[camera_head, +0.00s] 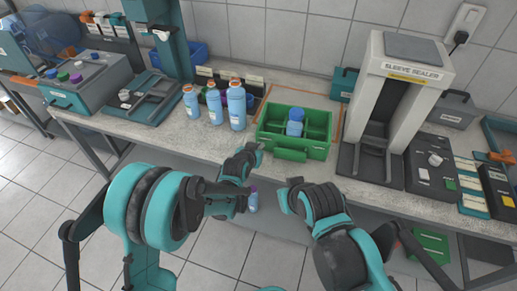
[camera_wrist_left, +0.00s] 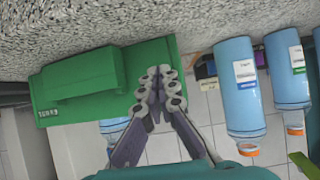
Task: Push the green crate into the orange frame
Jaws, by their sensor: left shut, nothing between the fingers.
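The green crate (camera_head: 267,143) stands at the front edge of the bench, its handle side facing me, with a blue-capped bottle (camera_head: 295,122) inside. The orange frame (camera_head: 341,104) is a thin outline on the bench top, showing behind and right of the crate; the crate hides part of it. My left gripper (camera_head: 256,148) is shut and empty at the crate's front left corner. In the left wrist view the shut fingertips (camera_wrist_left: 160,78) overlap the crate's green wall (camera_wrist_left: 150,62); I cannot tell if they touch. My right gripper (camera_head: 288,193) hangs low in front of the bench.
Several blue bottles (camera_head: 237,106) stand close left of the crate. The sleeve sealer (camera_head: 404,85) stands to the right. A grey instrument (camera_head: 75,88) and a dark tray (camera_head: 150,97) are farther left. Bare bench shows between the crate and the back of the frame.

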